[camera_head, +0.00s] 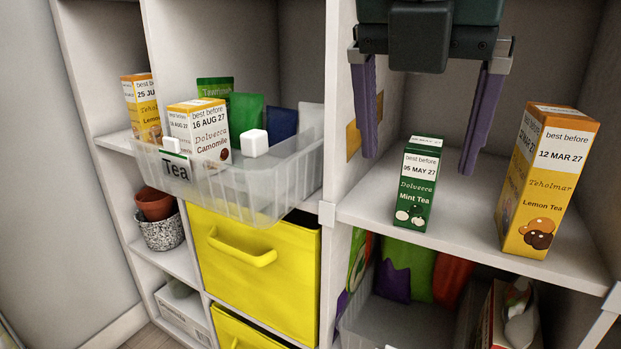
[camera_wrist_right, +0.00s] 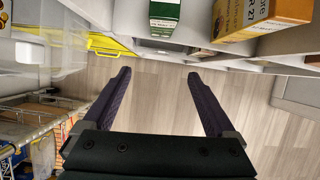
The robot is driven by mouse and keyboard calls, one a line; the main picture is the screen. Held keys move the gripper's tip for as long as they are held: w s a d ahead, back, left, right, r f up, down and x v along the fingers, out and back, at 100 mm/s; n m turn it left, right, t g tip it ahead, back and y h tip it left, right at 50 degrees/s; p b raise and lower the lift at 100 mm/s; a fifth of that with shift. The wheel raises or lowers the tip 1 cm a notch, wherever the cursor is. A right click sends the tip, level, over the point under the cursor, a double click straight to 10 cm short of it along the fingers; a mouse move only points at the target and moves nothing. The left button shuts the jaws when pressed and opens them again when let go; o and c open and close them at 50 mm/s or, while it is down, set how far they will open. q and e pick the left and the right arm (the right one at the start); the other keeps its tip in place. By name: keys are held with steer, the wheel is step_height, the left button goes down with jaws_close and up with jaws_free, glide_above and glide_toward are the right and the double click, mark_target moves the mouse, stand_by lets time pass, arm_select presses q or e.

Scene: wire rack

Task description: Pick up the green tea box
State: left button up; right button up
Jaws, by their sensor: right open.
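The green tea box (camera_head: 417,187), labelled Mint Tea, stands upright on the right-hand white shelf. My right gripper (camera_head: 418,163) hangs from above, open, with its purple fingers spread to the left and right of the box's upper part in the head view. I cannot see either finger touching it. In the right wrist view the lower part of the green box (camera_wrist_right: 165,17) shows at the top edge, beyond the open fingertips (camera_wrist_right: 159,73) with a gap between. My left gripper is not in view.
A tall yellow and orange Lemon Tea box (camera_head: 545,185) stands to the right on the same shelf (camera_head: 470,225). A vertical divider (camera_head: 335,130) separates it from a clear bin (camera_head: 265,200) of tea packages. A yellow drawer (camera_head: 290,285) is below the bin.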

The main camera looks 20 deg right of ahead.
mark_target(426, 142)
steer(key=w+d, duration=0.7)
steer(key=shift+w+d, duration=0.1)
steer(key=shift+d, duration=0.15)
steer(key=b+x, duration=0.1)
steer(key=x, duration=0.4)
steer(key=shift+a, duration=0.1)
steer(key=shift+c, duration=0.2)
jaws_close()
